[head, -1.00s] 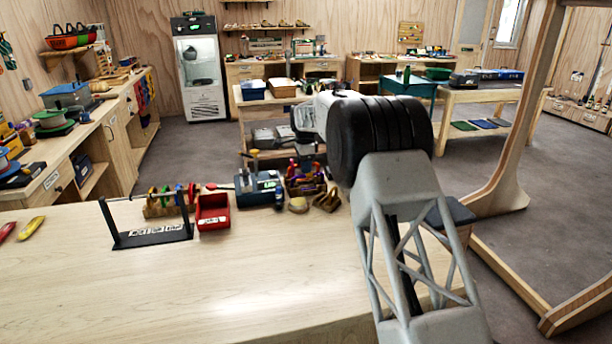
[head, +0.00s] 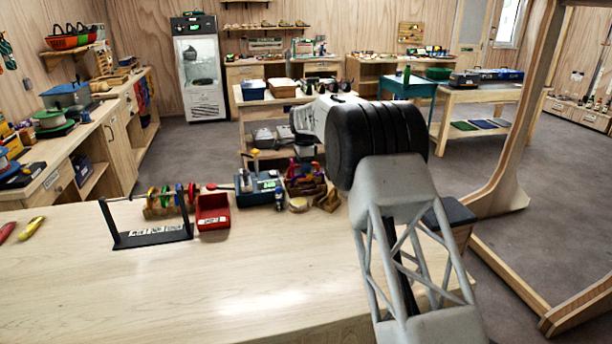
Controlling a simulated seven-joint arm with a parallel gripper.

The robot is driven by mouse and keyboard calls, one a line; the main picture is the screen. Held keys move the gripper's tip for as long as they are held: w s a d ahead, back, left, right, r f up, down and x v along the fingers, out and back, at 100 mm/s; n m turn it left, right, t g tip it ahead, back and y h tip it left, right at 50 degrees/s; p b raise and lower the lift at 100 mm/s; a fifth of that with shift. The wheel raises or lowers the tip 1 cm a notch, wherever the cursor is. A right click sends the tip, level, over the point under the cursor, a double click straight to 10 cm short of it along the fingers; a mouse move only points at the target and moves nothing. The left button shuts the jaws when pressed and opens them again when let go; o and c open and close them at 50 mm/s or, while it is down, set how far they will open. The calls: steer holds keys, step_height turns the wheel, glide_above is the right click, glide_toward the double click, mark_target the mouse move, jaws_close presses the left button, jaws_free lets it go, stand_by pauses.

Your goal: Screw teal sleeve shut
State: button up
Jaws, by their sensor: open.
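A black stand (head: 150,235) with a raised metal rod is on the left part of the wooden workbench. Several coloured rings or clips (head: 165,197), green, yellow, blue and red, show at the rod. I cannot make out a teal sleeve or its threads at this size. My gripper (head: 307,143) is at the small dark far end of my arm, above the bench's back edge and right of the stand. It is open and apart from the stand; its fingers are hard to make out, and my arm's black joint partly hides the area.
A red bin (head: 212,212), a blue box (head: 262,188) and a holder of coloured tools (head: 304,180) line the bench's back edge. A yellow tool (head: 31,228) lies far left. The bench's front and middle (head: 200,285) are clear.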

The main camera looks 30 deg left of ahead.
steer(key=shift+w+a, duration=0.35)
steer(key=shift+w, duration=0.05)
stand_by(0.4)
steer(key=shift+r, duration=1.45)
steer(key=shift+s+d, duration=0.1)
stand_by(0.3)
steer(key=shift+s+d, duration=0.4)
steer(key=shift+f, duration=0.1)
steer(key=shift+f, duration=1.3)
steer(key=shift+w+a, duration=0.1)
steer(key=shift+a, duration=0.1)
steer(key=shift+w+a, duration=0.35)
steer(key=shift+a, duration=0.05)
stand_by(0.5)
